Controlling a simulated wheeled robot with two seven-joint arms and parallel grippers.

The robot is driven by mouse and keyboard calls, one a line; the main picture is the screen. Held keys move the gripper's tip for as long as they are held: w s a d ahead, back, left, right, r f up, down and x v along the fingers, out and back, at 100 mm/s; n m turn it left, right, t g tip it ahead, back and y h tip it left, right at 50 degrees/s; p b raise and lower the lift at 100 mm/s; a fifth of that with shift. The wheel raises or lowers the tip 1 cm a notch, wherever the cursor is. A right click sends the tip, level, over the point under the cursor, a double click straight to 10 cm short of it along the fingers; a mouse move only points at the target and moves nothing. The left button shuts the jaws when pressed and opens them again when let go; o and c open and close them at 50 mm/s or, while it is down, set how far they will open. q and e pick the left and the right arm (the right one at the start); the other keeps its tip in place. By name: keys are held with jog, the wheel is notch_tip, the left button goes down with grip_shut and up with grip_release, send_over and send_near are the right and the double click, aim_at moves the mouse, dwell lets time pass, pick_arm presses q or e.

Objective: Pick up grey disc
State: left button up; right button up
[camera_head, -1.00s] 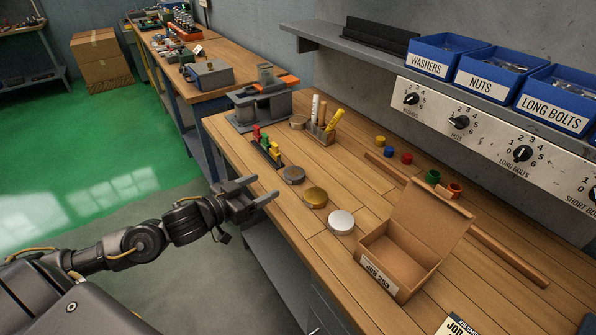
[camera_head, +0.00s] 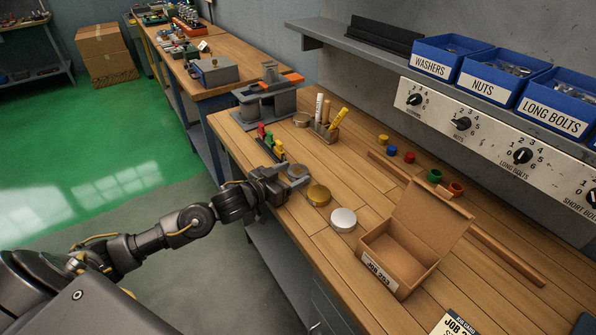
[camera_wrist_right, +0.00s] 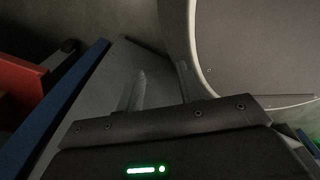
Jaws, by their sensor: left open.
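The grey disc (camera_head: 298,171) lies flat on the wooden bench in the head view, near the front edge, partly hidden by my left gripper. My left gripper (camera_head: 292,179) is open, low over the bench, with its fingers at the disc. I cannot tell whether they touch it. A gold disc (camera_head: 319,195) and a pale silver disc (camera_head: 343,219) lie nearer on the bench. My right gripper is not in the head view; its dark body (camera_wrist_right: 165,135) shows in the right wrist view, but its jaw state is unclear.
Coloured blocks in a rack (camera_head: 270,143) stand just behind the gripper. An open cardboard box (camera_head: 399,254) stands to the right. A grey vise (camera_head: 266,102), a pen holder (camera_head: 326,132) and another disc (camera_head: 302,119) are farther back. Bare wood lies between the discs and box.

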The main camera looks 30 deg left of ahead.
pick_arm(q)
jog(key=shift+w+d+f, duration=0.15)
jog(key=shift+w+d, duration=0.05)
jog(key=shift+w, duration=0.4)
jog(key=c, duration=0.8)
jog(key=shift+c, duration=1.2)
